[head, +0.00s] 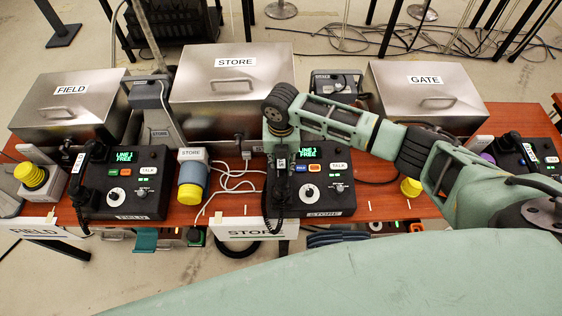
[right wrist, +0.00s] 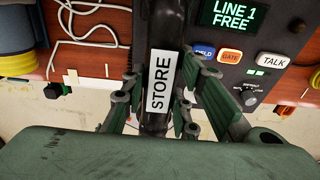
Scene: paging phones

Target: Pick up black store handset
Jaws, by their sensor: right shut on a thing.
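The black store handset (head: 279,186) is at the left side of the black STORE phone base (head: 327,190), whose screen reads LINE 1 FREE. My right gripper (head: 281,150) reaches down over the handset from above. In the right wrist view the handset's white STORE label (right wrist: 160,80) shows between the fingers of my right gripper (right wrist: 155,105), which is shut on the handset. I cannot tell whether the handset is clear of its cradle. The gripper and wrist hide its upper part in the head view. My left gripper is not in view.
The FIELD phone (head: 125,185) with its own black handset (head: 88,170) stands to the left. Metal boxes labelled FIELD (head: 70,105), STORE (head: 235,85) and GATE (head: 425,95) line the back.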

